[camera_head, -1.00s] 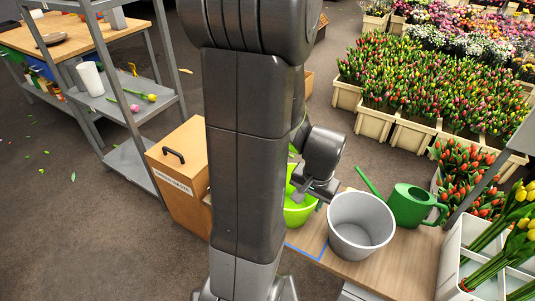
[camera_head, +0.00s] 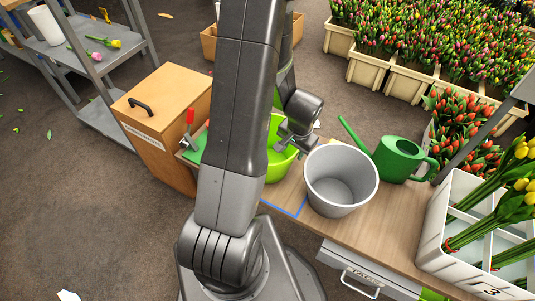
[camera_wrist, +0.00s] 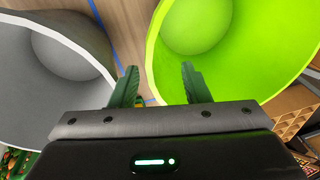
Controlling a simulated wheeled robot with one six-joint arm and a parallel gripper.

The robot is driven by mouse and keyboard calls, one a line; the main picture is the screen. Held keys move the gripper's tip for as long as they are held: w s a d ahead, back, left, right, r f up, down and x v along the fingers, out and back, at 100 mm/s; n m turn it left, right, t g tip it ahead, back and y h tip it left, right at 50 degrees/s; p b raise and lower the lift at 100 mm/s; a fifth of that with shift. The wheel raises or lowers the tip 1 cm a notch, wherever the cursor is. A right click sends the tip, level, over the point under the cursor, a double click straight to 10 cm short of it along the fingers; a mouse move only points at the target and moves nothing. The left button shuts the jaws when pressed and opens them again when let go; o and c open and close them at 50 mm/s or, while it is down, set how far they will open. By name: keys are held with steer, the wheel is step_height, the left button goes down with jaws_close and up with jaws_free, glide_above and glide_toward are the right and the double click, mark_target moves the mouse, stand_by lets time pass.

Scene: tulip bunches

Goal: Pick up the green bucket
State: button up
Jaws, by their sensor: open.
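The bright green bucket (camera_head: 281,166) stands on the wooden bench, partly hidden behind my arm in the head view. In the wrist view the green bucket (camera_wrist: 245,50) fills the right side, its empty inside showing. My gripper (camera_head: 287,141) is at the bucket's right rim, beside the grey bucket. In the wrist view my gripper (camera_wrist: 160,86) is open, one finger to each side of the green bucket's near rim. The right finger overlaps the inside and the left finger is in the gap. I cannot tell whether either finger touches the wall.
A grey bucket (camera_head: 341,180) stands close on the right, with a green watering can (camera_head: 398,157) behind it. A white divided crate (camera_head: 436,222) holds tulips at the bench's right end. A wooden box (camera_head: 155,137) with a black handle stands left. Blue tape (camera_head: 287,209) marks the bench.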

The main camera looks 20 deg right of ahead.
mark_target(290, 164)
steer(key=f, duration=0.2)
steer(key=f+b, duration=0.1)
steer(key=f, duration=0.2)
steer(key=shift+w+f, duration=0.3)
steer(key=shift+w, duration=0.1)
jaws_close()
